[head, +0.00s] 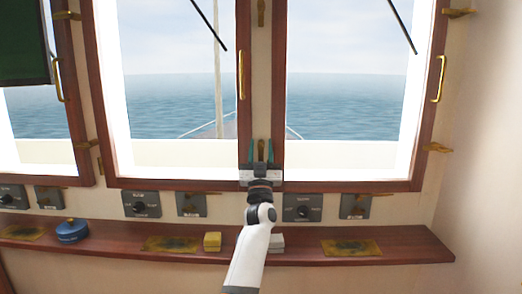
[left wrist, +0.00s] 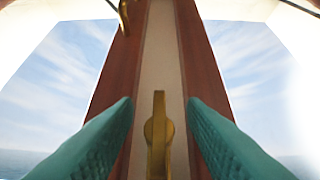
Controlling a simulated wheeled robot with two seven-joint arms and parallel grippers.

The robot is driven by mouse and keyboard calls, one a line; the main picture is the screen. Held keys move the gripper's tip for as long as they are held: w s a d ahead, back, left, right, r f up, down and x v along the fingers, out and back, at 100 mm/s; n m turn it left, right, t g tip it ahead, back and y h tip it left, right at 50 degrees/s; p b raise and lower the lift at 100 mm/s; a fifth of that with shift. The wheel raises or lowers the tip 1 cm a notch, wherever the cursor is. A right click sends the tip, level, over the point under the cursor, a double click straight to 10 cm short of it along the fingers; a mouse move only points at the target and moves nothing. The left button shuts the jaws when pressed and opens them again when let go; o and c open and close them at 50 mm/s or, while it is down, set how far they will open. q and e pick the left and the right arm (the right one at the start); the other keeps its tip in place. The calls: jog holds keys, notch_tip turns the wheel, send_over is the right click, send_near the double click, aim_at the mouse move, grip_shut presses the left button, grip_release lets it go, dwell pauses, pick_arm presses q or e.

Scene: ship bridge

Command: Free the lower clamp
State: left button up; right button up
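The lower clamp (head: 262,149) is a brass piece on the pale post between the middle and right windows. In the left wrist view the brass clamp (left wrist: 158,135) stands upright, its lever pointing up along the post. My left gripper (head: 261,153) is raised to it, with its teal fingers apart on either side. In the left wrist view the gripper (left wrist: 160,125) is open, with gaps between the clamp and both fingers. The clamp's lower part is hidden by the gripper or cut off. My right gripper is not in view.
An upper clamp (head: 261,12) is on the same post, with a brass handle (head: 241,75) on the frame beside it. More brass clamps (head: 436,148) flank the windows. Below, a wooden shelf (head: 400,250) holds a blue tin (head: 72,231) and a yellow block (head: 212,241).

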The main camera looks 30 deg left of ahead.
pick_arm(q)
jog(key=shift+f, duration=0.1)
jog(key=b+v, duration=0.2)
jog(key=v, duration=1)
